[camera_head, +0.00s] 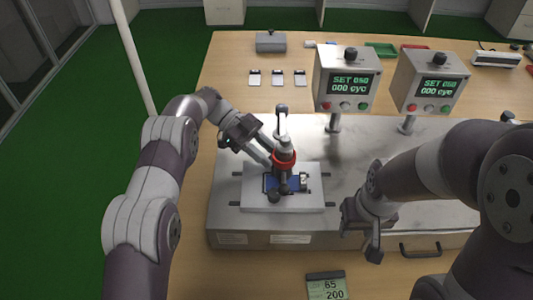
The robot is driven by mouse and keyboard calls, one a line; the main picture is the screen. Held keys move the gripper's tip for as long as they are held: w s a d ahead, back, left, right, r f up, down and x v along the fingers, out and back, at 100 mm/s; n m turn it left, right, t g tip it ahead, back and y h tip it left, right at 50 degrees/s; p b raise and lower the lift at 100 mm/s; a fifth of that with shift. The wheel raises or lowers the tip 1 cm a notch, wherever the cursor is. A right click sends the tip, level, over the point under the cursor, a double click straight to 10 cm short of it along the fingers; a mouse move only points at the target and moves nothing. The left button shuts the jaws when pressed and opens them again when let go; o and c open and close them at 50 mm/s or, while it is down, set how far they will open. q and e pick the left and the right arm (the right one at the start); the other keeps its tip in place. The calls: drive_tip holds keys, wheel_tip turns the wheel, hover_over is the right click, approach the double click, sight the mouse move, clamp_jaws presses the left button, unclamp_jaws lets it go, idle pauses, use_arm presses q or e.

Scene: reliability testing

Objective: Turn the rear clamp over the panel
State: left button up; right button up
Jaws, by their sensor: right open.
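A blue panel (293,183) lies on a pale fixture plate (255,197) on the metal bench unit. A grey upright press head with a red ring (284,157) stands over it and hides its rear part. Small dark and white parts, perhaps a clamp (304,181), sit at the panel's right edge. I cannot make out the rear clamp clearly. My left gripper (270,151) is at the press head's left, its fingertips close to the red ring; whether it touches is unclear. My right gripper (361,232) is open and empty, right of the plate, apart from the panel.
Two control boxes (347,84) (431,82) stand on posts behind the plate. A small display (326,286) lies at the front. Several small cards (277,78), a grey box (271,41) and a green tray (381,49) are at the back.

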use_arm(q)
drive_tip(key=shift+r, duration=0.1)
drive_tip(key=o, duration=0.8)
drive_tip(key=shift+c, duration=0.2)
